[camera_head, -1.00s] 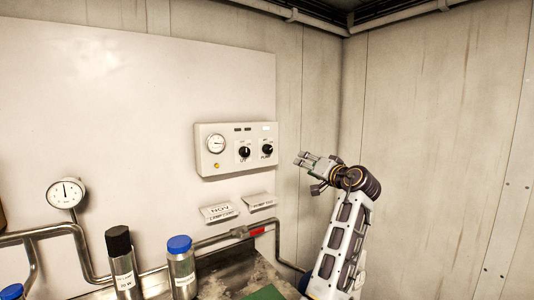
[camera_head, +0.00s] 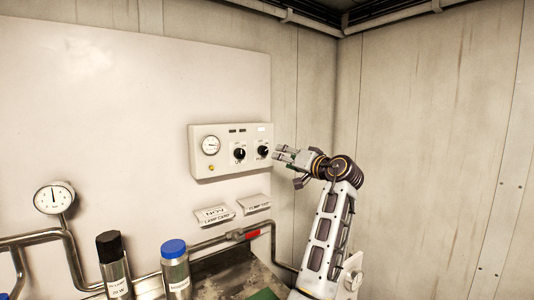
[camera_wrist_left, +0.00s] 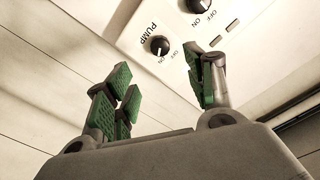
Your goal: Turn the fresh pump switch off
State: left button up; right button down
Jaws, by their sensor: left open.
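The pump switch (camera_head: 263,152) is a black rotary knob at the right end of a white control box (camera_head: 203,168) on the wall. In the left wrist view the knob (camera_wrist_left: 158,45) sits beside the word PUMP, with ON and OFF labels. Its white mark seems to point toward ON, but it is small. My left gripper (camera_head: 276,154) is just right of the knob, fingers toward the box. In the left wrist view the gripper (camera_wrist_left: 157,66) is open and empty, its green-padded fingers apart, with the knob beyond the gap. My right gripper is not in view.
A second black knob (camera_head: 239,153), labelled UV, and a gauge (camera_head: 210,145) are on the same box. Two labelled plates (camera_head: 215,214) are below it. Bottles with black (camera_head: 109,245) and blue (camera_head: 174,248) caps stand lower left, near pipes. The right wall is clear.

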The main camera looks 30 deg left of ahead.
aim_at(265, 152)
pick_arm(q)
jog(key=p+x, duration=0.1)
jog(key=x, duration=0.9)
jog(key=shift+w+a+p, duration=0.2)
jog(key=shift+a+p, duration=0.15)
jog(key=shift+w+a, duration=0.25)
jog(key=shift+a, duration=0.25)
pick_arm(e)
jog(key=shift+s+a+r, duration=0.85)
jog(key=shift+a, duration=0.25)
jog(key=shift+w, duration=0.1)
